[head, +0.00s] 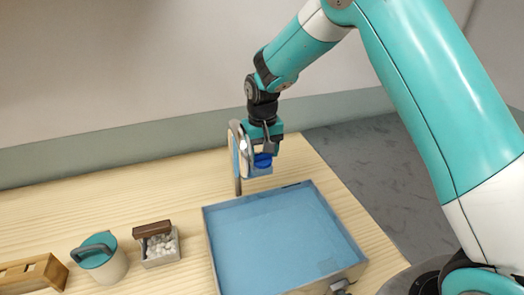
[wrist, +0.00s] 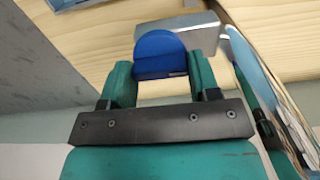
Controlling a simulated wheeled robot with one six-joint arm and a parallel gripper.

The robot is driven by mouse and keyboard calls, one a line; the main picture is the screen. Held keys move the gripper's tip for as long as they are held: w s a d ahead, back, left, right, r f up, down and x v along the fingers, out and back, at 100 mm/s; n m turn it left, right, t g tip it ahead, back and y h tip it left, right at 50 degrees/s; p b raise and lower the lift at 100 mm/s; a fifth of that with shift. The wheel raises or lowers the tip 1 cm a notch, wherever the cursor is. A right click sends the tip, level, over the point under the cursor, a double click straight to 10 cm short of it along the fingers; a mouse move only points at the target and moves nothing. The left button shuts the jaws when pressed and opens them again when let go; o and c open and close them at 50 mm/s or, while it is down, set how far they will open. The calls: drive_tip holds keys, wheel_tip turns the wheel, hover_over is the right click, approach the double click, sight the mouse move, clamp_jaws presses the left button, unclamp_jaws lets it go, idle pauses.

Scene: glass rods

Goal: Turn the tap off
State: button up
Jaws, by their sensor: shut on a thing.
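The tap's blue handle (head: 263,160) is at the back of the table, partly hidden by my gripper (head: 265,150). In the wrist view the blue rounded handle (wrist: 160,52) sits between the two teal fingers of my gripper (wrist: 161,70), which is shut on it. A grey curved metal piece (head: 237,165), which looks like the tap's body, stands just left of the gripper in the head view. A grey block (wrist: 178,30) shows behind the handle in the wrist view. I cannot make out any flowing water.
A large blue-bottomed tray (head: 205,232) lies in front of the gripper. To its left are a small box of white pebbles (head: 160,259), a lidded pot (head: 112,269) and a wooden rack (head: 50,275). A round blue-faced thing (wrist: 260,75) stands close beside the gripper.

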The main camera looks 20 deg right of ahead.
drive_tip(key=shift+w+r, duration=0.1)
drive_tip(key=o, duration=0.9)
wheel_tip(320, 180, up, 17)
drive_tip(key=b, duration=0.3)
drive_tip(key=shift+r, duration=0.15)
